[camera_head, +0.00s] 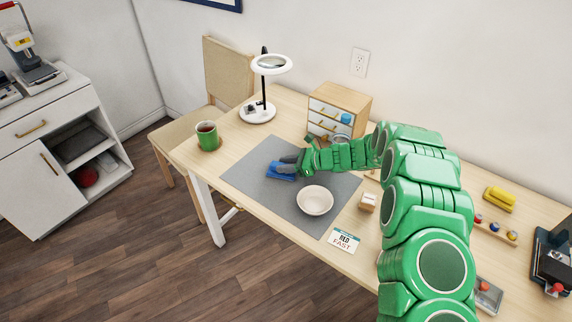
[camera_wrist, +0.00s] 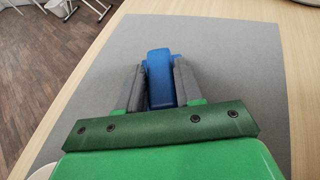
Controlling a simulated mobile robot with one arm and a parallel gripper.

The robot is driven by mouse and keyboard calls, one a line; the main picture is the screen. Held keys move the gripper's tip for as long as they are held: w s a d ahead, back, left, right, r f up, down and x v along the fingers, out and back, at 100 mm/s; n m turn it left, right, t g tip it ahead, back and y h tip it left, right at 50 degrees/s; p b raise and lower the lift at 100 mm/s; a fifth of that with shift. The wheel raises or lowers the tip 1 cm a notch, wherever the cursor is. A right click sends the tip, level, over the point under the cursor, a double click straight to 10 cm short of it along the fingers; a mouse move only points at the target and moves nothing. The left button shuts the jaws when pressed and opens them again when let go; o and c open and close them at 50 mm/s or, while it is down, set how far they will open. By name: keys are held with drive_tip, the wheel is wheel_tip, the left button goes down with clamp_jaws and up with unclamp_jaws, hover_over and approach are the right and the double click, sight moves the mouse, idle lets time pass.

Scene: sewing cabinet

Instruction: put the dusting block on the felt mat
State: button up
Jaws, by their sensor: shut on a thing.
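The blue dusting block (camera_head: 281,171) is at the left-middle part of the grey felt mat (camera_head: 248,163). My gripper (camera_head: 289,165) is shut on the block. In the wrist view the block (camera_wrist: 160,75) sits between the two grey fingers of my gripper (camera_wrist: 160,85), with the felt mat (camera_wrist: 235,65) beneath. The block is on or just above the mat; I cannot tell whether it touches. Part of the block is hidden by the fingers.
A white bowl (camera_head: 314,200) stands on the mat's front part. A card (camera_head: 343,241) and a small wooden box (camera_head: 368,202) lie to the right.

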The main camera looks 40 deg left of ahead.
drive_tip(key=o, duration=1)
drive_tip(key=shift+f, duration=0.1)
drive_tip(key=shift+o, duration=0.2)
drive_tip(key=shift+w+d+r, duration=0.15)
drive_tip(key=shift+d+r, duration=0.1)
drive_tip(key=v, duration=1.1)
drive_tip(key=shift+d, duration=0.2)
